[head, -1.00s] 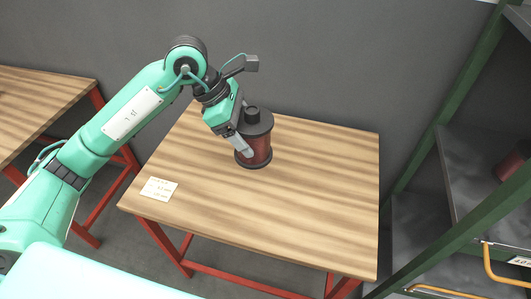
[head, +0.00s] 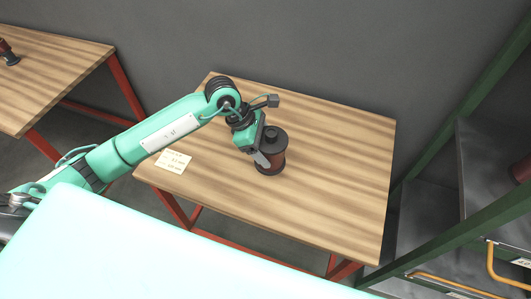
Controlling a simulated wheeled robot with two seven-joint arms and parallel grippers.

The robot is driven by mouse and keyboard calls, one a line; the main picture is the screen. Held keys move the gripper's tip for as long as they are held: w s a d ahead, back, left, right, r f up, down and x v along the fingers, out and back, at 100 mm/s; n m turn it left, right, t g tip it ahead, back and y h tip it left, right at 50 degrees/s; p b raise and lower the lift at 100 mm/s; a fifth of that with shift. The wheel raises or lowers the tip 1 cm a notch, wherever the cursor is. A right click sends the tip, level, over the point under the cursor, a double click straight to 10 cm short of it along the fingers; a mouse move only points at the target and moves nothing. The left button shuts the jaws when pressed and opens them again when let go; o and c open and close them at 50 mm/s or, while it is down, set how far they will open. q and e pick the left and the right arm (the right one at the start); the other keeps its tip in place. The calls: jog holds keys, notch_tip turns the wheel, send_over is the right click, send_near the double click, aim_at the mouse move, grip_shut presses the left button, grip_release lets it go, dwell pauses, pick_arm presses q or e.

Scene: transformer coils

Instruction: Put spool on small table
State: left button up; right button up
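The spool (head: 270,157) has dark round end plates and a reddish-brown wound body. It is upright over the small wooden table (head: 330,200), toward its back left half. My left gripper (head: 262,158) reaches in from the left, and its fingers are at the spool's left side, shut on it as far as I can see. The far finger is hidden. Whether the spool's base touches the tabletop is hard to tell. My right gripper is not in view.
A paper note (head: 173,160) lies near the table's left edge. Another wooden table (head: 60,60) stands at the left with a small dark object (head: 8,52) on it. A green-framed shelf (head: 480,170) is at the right. The table's right half is clear.

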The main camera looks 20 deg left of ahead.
pick_arm(q)
jog(key=shift+w+f, duration=0.1)
jog(key=shift+f, duration=0.3)
notch_tip(320, 180, down, 3)
jog(key=shift+f+p, duration=0.15)
jog(key=shift+p, duration=0.25)
jog(key=shift+f, duration=0.25)
jog(key=shift+f, duration=0.1)
jog(key=o, duration=1)
jog(key=shift+f, duration=0.15)
jog(key=shift+c, duration=0.2)
jog(key=o, duration=0.5)
